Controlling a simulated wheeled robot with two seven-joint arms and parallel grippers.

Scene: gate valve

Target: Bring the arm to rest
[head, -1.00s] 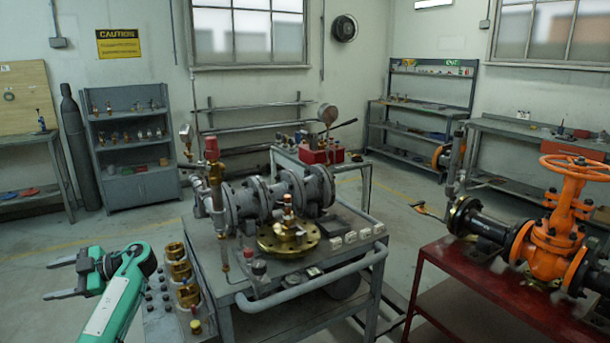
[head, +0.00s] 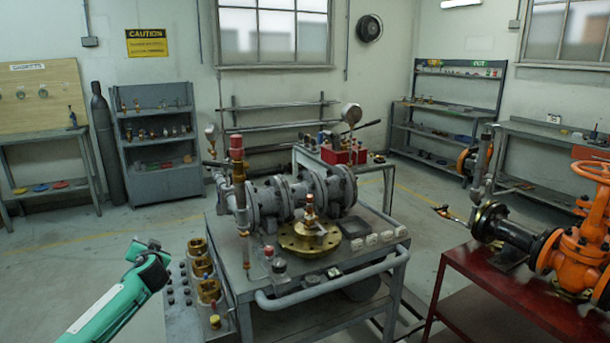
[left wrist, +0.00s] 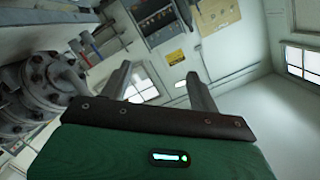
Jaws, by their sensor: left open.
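My left arm (head: 110,300), green, comes in from the lower left of the head view, beside the grey workbench. Its fingers do not show there; its dark end joint does. In the left wrist view my left gripper (left wrist: 158,72) is open, with two grey fingers apart and nothing between them. It points at the far wall, tilted in the picture. My right gripper is not in view. The orange gate valve (head: 570,258) stands on the red table (head: 485,285) at the right, well away from my left arm.
The grey workbench (head: 335,300) carries a grey flanged pipe assembly (head: 290,195) and a brass flange (head: 308,238). Brass fittings (head: 205,270) on a panel stand close to the right of my left arm. Grey shelves (head: 160,160) stand behind. The floor at left is clear.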

